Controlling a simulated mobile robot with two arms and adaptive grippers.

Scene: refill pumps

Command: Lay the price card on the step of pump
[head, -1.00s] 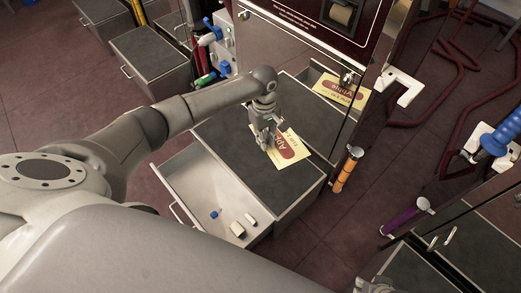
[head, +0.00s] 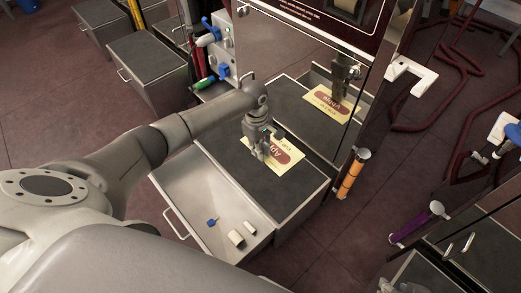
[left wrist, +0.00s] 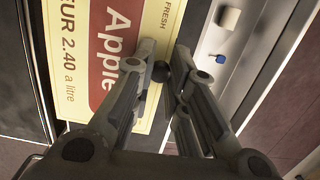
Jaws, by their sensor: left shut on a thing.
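The price card (head: 285,160) is cream-yellow with a dark red patch; in the left wrist view (left wrist: 105,50) it reads Apple, EUR 2.40 a litre. My left gripper (head: 264,156) is shut on the card's edge, and its fingers (left wrist: 162,72) also show in the left wrist view. The card is low over the dark-topped step (head: 245,182) of the pump (head: 295,55); I cannot tell whether it touches. The pump's shiny front mirrors card and gripper. A grey piece of what seems my right gripper (head: 388,286) shows at the bottom edge, its jaws hidden.
An open drawer (head: 188,181) juts out in front of the step, with a blue item (head: 212,222) and two small pale blocks (head: 236,238) inside. An orange-handled nozzle (head: 351,176) stands at the step's right corner. The step's front top is clear.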

